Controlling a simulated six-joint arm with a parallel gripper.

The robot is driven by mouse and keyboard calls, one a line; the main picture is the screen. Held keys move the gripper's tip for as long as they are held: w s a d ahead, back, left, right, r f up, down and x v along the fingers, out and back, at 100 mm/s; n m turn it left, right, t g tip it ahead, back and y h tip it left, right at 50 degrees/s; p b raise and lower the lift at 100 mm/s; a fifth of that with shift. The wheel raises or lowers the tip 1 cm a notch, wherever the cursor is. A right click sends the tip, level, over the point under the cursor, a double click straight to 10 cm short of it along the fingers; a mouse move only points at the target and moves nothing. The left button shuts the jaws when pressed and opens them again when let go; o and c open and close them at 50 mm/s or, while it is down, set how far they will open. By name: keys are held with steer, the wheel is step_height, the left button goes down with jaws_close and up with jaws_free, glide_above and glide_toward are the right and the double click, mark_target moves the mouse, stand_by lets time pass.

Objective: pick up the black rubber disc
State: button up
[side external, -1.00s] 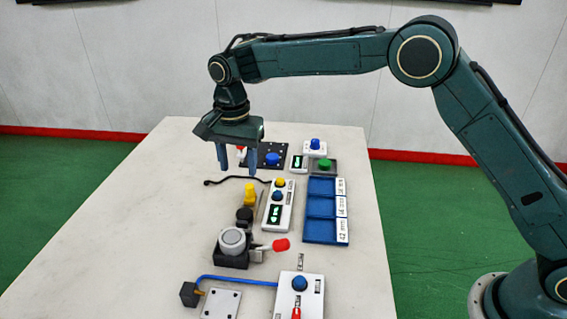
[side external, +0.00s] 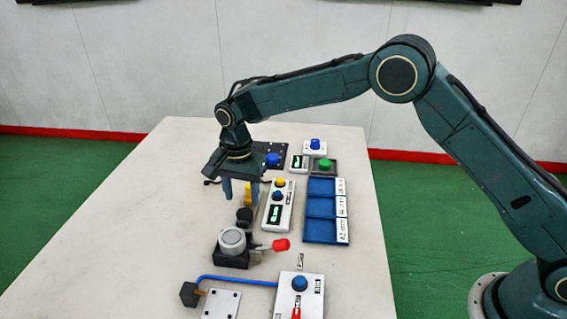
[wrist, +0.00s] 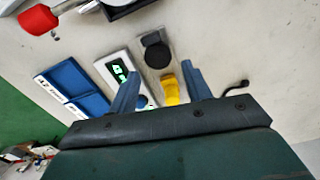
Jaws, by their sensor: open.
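A black round piece (side external: 244,214), which looks like the rubber disc, sits behind the grey round-topped fixture in the side view. In the wrist view the dark disc (wrist: 157,56) lies just beyond my fingertips, beside the yellow part. My gripper (side external: 241,200) is open and empty, its fingers pointing down above and a little behind the disc. In the wrist view its two fingers (wrist: 157,72) are spread apart. The exact height of the fingertips over the disc is hard to tell.
A yellow part (wrist: 170,90) stands close to the fingers. A white display box with buttons (side external: 273,215) and a blue three-bin tray (side external: 307,242) are to the right. The grey-topped fixture (side external: 232,240) with a red-tipped lever (side external: 281,244) is nearer. The left of the table is clear.

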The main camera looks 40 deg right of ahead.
mark_target(244, 213)
steer(key=shift+s+f, duration=0.2)
steer(key=shift+f, duration=2.4)
steer(key=c, duration=0.8)
